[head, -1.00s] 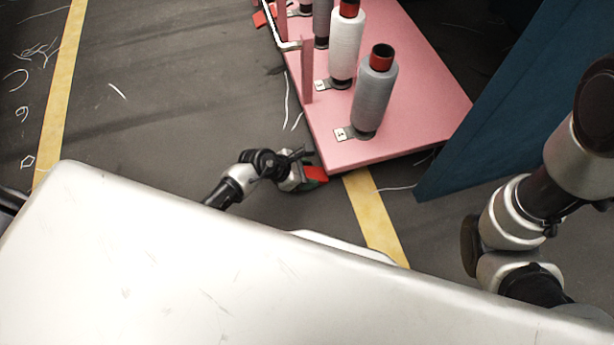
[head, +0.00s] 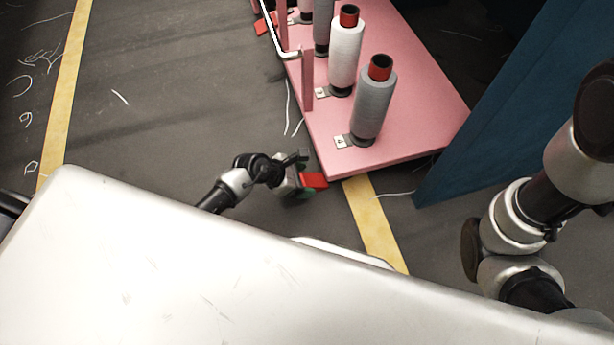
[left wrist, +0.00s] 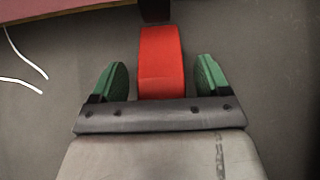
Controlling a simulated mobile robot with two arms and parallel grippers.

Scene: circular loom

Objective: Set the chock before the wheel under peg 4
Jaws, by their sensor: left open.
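The red chock (head: 314,180) lies on the floor at the near left corner of the pink cart. My left gripper (head: 303,188) is at the chock, low over the floor. In the left wrist view the chock (left wrist: 161,62) stands between the two green fingers of the open gripper (left wrist: 160,78), with a gap on each side. A grey cone on a peg (head: 371,105) stands by the tag marked 4 (head: 340,142), nearest that corner. A dark block (left wrist: 154,10), perhaps the wheel, shows just beyond the chock under the cart edge. My right gripper is out of view.
The pink cart deck (head: 420,110) carries several cones and a pink post with a white rail (head: 283,50). Another red piece (head: 265,24) lies by its far left side. A blue panel (head: 520,110) stands at right. Yellow floor tape (head: 375,230) runs below the cart.

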